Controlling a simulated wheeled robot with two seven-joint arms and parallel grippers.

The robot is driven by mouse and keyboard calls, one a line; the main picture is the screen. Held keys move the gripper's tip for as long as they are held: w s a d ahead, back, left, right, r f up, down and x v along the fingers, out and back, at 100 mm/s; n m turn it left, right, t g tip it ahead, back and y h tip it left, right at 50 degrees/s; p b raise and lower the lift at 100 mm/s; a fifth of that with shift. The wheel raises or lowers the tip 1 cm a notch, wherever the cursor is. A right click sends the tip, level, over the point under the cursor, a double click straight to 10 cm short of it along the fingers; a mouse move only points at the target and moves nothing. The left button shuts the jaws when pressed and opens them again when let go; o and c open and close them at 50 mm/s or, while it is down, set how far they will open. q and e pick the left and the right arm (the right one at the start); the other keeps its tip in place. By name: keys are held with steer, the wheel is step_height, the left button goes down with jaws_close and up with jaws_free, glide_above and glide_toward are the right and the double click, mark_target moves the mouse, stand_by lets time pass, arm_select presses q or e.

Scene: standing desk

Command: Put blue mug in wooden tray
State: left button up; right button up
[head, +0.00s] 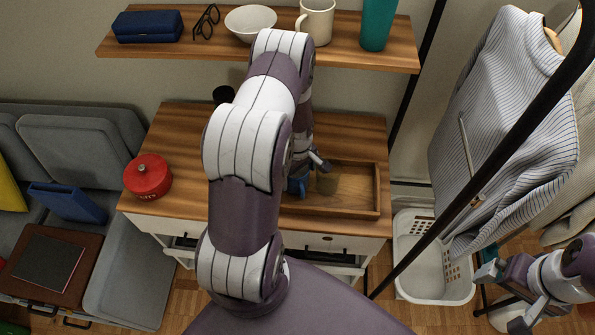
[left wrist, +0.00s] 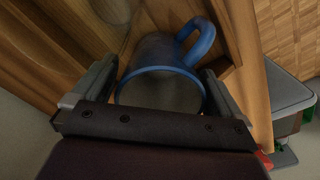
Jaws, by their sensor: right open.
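The blue mug (left wrist: 160,90), with a blue rim, blue handle and grey inside, fills the middle of the left wrist view. Its opening faces the camera. My left gripper (left wrist: 160,88) has a finger against each side of it. In the head view only a small blue part of the mug (head: 296,187) shows at the left end of the wooden tray (head: 378,190). My arm hides the rest, and I cannot tell whether the mug touches the tray floor. My right gripper (head: 505,296) is open and empty at the lower right, away from the desk.
A red pot (head: 148,176) is on the desk's left, a black cup (head: 223,95) at the back. A shelf (head: 250,45) hangs above. A white laundry basket (head: 418,232) and clothes rack (head: 480,140) are right.

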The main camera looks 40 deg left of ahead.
arm_select(q)
steer(key=shift+r, duration=0.55)
step_height(320, 180, up, 11)
steer(key=b, duration=0.1)
steer(key=s+d+r+m, duration=0.4)
steer(key=d+r+m, duration=0.1)
steer(key=d+m, duration=0.2)
steer(key=s+d+r+m+t, duration=0.1)
steer(key=s+d+r+m, duration=0.4)
steer(key=d+m, duration=0.3)
steer(key=shift+d+m, duration=0.2)
steer(key=shift+m, duration=0.1)
